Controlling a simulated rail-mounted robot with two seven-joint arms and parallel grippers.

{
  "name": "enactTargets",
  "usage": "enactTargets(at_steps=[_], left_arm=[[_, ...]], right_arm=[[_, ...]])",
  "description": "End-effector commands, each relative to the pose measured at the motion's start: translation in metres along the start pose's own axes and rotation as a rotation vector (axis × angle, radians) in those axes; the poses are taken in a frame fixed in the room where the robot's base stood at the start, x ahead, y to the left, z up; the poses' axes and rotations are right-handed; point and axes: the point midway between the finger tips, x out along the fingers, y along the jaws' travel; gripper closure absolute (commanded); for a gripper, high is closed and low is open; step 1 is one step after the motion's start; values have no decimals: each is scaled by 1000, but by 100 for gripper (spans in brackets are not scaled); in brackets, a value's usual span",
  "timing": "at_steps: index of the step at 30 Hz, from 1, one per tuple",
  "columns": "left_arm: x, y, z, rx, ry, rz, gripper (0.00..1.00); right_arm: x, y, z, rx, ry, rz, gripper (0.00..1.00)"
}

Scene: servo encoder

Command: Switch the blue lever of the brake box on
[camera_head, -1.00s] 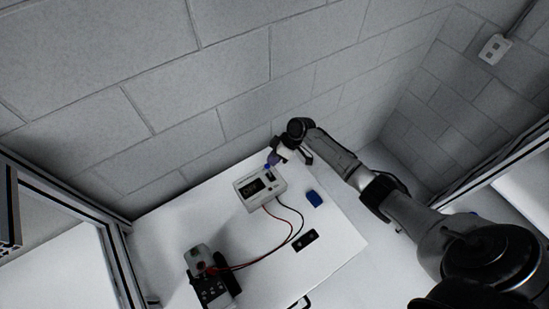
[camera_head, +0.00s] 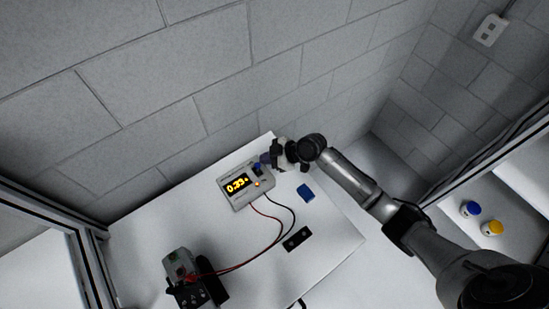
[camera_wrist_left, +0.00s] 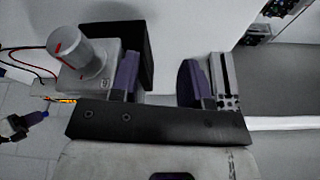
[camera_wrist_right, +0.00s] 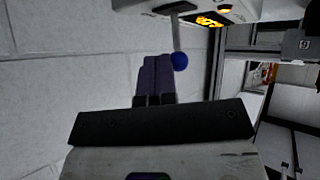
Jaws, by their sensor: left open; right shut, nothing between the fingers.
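The brake box (camera_head: 240,188) stands on the white table, its display lit orange with an orange light beside it. The blue lever (camera_head: 257,166) is at its upper right edge. In the right wrist view its blue ball knob (camera_wrist_right: 180,61) hangs from a grey stem below the box (camera_wrist_right: 240,10). My right gripper (camera_head: 266,158) is shut and empty, close beside the lever; in the right wrist view its purple fingers (camera_wrist_right: 156,60) are just left of the knob. Contact cannot be told. My left gripper (camera_wrist_left: 158,78) is open and empty, near a silver cylinder with a red mark (camera_wrist_left: 85,55).
Red and black wires run from the box to a grey device (camera_head: 180,262) at the table's lower left. A block wall stands behind the table. Blue and yellow-topped containers (camera_head: 491,228) stand far right.

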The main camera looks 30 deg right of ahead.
Motion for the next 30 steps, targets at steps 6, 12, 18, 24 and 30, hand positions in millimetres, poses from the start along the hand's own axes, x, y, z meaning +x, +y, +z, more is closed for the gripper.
enactTargets(at_steps=[6,12,18,24,30], left_arm=[[15,4,5,-9,-1,8,57],[15,4,6,-9,-2,8,57],[14,3,6,-6,-3,6,57],[9,1,4,0,-3,1,57],[4,-1,3,5,-4,-3,57]], right_arm=[[-1,-7,5,-50,47,41,100],[-3,-9,4,-47,46,39,100],[-4,-8,3,-46,46,39,100],[-8,-7,-2,-47,46,39,100],[-12,-6,-8,-47,46,40,100]])
